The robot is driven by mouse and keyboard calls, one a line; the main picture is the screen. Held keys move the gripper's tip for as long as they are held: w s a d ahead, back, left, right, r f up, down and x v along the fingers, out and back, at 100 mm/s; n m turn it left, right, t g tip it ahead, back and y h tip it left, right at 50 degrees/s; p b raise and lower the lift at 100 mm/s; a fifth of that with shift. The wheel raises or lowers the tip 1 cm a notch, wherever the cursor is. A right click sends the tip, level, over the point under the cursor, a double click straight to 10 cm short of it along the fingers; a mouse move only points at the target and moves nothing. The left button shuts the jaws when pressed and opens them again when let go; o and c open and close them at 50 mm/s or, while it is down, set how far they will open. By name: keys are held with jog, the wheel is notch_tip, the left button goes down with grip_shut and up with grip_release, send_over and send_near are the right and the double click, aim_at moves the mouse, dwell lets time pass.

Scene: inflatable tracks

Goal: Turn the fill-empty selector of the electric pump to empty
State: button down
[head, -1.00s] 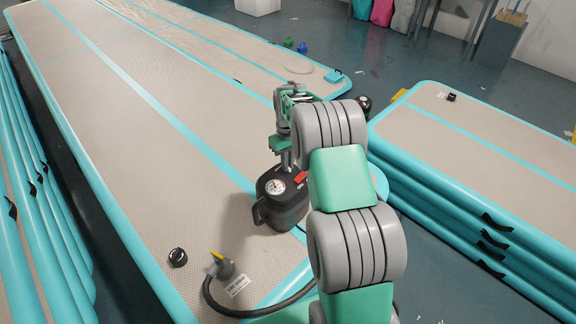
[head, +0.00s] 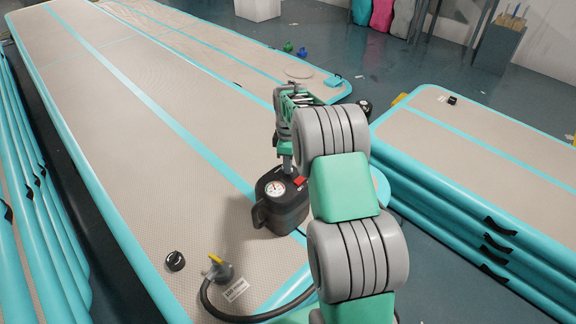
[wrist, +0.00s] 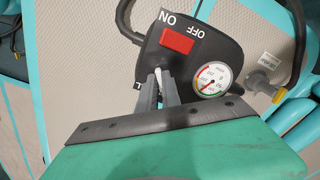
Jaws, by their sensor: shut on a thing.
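The black electric pump (head: 283,213) stands on the beige inflatable track in the head view, with a white round gauge on its face. In the wrist view its top (wrist: 195,45) shows a red switch (wrist: 179,40) between the words ON and OFF, and the gauge (wrist: 212,79). My gripper (wrist: 158,84) reaches down on the pump's top below the red switch. Its two fingers are shut on a small pale lever, the fill-empty selector (wrist: 158,72), whose tip shows between them. The fingers and palm hide most of the selector's markings; only part of one letter shows at the left.
A hose (head: 213,301) runs from a grey fitting with a yellow lever (head: 219,268) along the track's front. A black cap (head: 175,261) lies left of it. Stacked tracks (head: 470,190) stand at the right.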

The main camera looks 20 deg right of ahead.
jog(key=shift+n, duration=0.6)
jog(key=c, duration=1.5)
grip_release()
jog(key=shift+c, duration=0.2)
notch_tip(320, 180, up, 8)
jog(key=shift+f+b, duration=0.1)
jog(key=shift+b, duration=0.3)
